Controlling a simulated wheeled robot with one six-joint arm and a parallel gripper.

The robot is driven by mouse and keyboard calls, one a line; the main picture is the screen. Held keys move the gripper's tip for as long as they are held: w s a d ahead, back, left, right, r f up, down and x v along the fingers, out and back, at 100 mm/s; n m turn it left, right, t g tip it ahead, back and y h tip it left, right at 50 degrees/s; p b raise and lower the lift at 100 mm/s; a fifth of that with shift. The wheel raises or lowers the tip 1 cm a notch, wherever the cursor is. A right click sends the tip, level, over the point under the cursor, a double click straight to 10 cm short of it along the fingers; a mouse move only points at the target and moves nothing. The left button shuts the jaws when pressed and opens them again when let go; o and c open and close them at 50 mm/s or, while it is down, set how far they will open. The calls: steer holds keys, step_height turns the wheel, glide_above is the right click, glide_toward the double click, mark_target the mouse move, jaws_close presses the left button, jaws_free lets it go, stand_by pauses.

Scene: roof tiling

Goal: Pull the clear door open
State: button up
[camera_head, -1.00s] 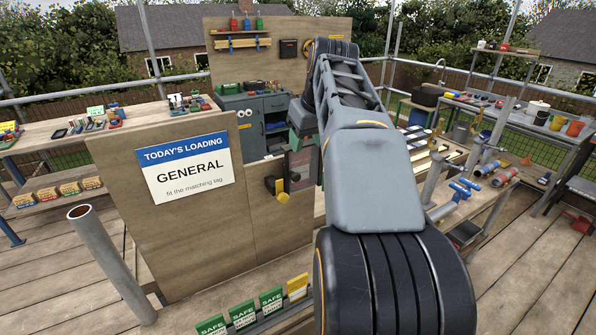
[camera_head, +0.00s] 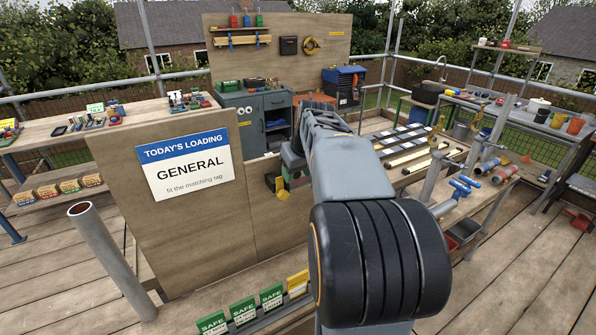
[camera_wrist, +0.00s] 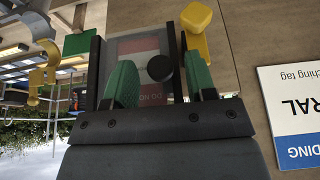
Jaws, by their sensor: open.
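The clear door (camera_wrist: 137,46) seems to be the see-through front of a small wall box with a grey and red face, seen upside down in the wrist view. A round dark knob (camera_wrist: 160,67) stands out from it. My gripper (camera_wrist: 162,82) is open, its two green fingers on either side of the knob with a gap visible to each. Contact with the door cannot be told. The door looks shut. In the head view my arm hides most of the box. A yellow handle (camera_wrist: 195,30) sits beside the box; it also shows in the head view (camera_head: 280,187).
The plywood panel (camera_head: 180,235) with a GENERAL sign (camera_head: 190,165) stands left of my gripper. A bench with pipes and blue clamps (camera_head: 463,188) is at the right. Green SAFE tags (camera_head: 242,311) stand in a rack at the front. A grey cabinet (camera_head: 250,122) is behind.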

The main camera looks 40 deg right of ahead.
jaws_close()
stand_by(0.5)
